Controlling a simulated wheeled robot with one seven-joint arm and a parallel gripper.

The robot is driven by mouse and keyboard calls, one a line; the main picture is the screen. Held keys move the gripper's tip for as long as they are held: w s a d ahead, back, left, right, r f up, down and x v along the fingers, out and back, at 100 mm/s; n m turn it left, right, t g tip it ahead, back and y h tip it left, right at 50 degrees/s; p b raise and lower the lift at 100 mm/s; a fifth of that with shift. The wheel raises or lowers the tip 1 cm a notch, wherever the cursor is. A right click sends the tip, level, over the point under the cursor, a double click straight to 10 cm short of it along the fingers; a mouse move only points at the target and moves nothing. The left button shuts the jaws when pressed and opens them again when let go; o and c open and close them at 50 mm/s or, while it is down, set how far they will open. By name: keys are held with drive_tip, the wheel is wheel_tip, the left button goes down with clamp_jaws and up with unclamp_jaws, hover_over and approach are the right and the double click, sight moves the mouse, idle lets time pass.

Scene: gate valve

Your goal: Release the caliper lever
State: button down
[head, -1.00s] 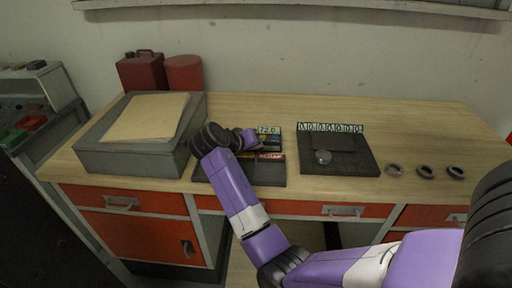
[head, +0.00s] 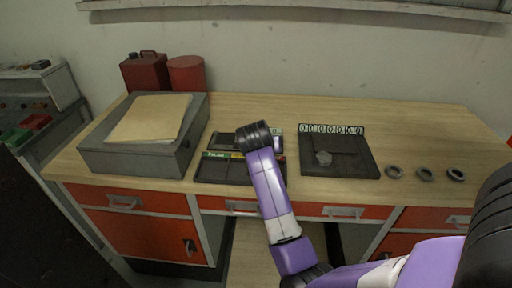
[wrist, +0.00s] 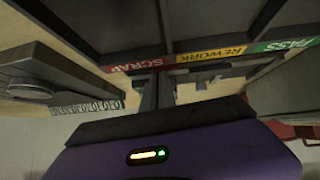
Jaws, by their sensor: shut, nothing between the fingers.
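No caliper lever can be made out for certain. A dark grey device (head: 222,141) lies behind the sorting tray, partly hidden by my wrist; it may be the caliper. The labels also show in the wrist view, with the yellow REWORK strip (wrist: 211,54) in the middle. My gripper (wrist: 157,88) is shut and empty, close to the SCRAP label; whether it touches anything is unclear. In the head view my wrist hides its fingers.
A dark plate (head: 352,164) with a round grey knob and a row of number tiles lies to the right. A large grey box (head: 140,158) bearing a folder stands at the left. Red cans (head: 186,74) stand behind it.

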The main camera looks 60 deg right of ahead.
drive_tip(key=shift+w+a+f, duration=0.3)
drive_tip(key=shift+w+a, duration=0.05)
drive_tip(key=shift+w, duration=0.3)
drive_tip(key=shift+w+r+p, duration=0.15)
drive_tip(key=shift+r+p, duration=0.2)
drive_tip(key=shift+r, duration=0.1)
wheel_tip(320, 180, up, 4)
drive_tip(key=p, duration=0.3)
drive_tip(key=shift+d+f, duration=0.1)
drive_tip(key=b+v, duration=0.2)
drive_tip(key=v, duration=1.7)
drive_tip(key=shift+s+a, duration=0.25)
drive_tip(key=shift+a, duration=0.15)
